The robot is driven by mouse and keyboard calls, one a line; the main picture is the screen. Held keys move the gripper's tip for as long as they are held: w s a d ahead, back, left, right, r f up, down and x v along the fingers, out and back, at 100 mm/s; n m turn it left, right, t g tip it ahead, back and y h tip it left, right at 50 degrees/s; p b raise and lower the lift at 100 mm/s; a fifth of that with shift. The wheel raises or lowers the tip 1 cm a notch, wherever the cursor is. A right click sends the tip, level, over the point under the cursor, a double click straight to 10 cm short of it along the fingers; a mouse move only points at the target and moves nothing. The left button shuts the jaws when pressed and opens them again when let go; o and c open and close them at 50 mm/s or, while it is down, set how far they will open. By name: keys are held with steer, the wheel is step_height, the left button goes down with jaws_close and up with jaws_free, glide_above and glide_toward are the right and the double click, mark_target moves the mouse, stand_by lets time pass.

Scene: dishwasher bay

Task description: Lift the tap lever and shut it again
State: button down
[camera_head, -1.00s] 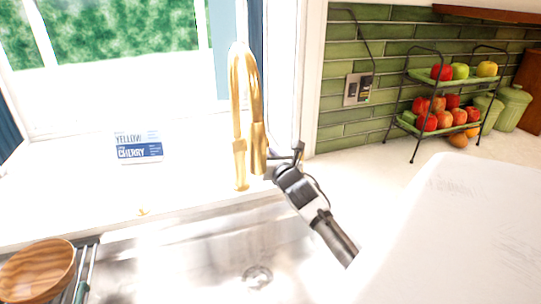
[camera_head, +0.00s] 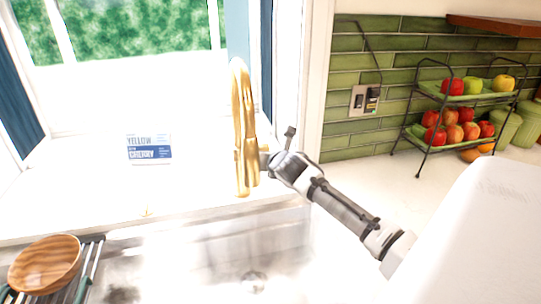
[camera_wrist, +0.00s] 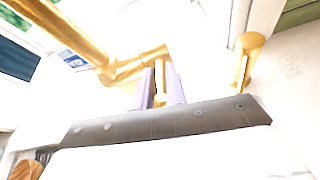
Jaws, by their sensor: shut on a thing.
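The golden tap (camera_head: 241,130) stands behind the sink, with its tall curved neck upright. In the wrist view, the tap's golden body (camera_wrist: 128,68) lies just beyond my fingers. My gripper (camera_head: 266,160) is at the right side of the tap, low on its body. In the wrist view, the two pale purple fingers of my gripper (camera_wrist: 161,84) are close together, with the small golden tap lever (camera_wrist: 160,97) between them. My gripper is shut on this lever. In the head view, the lever is hidden by my gripper, so its exact angle is hard to tell.
The steel sink (camera_head: 190,262) lies in front of the tap. A wooden bowl (camera_head: 45,264) sits on a rack at left. A blue and white box (camera_head: 149,149) stands by the window. A fruit stand (camera_head: 425,137) is at right. Another golden fitting (camera_wrist: 246,58) shows in the wrist view.

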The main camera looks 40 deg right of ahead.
steer(key=shift+w+r+g, duration=0.1)
steer(key=shift+r+g, duration=0.25)
steer(key=shift+g, duration=0.05)
steer(key=c, duration=1.4)
jaws_free()
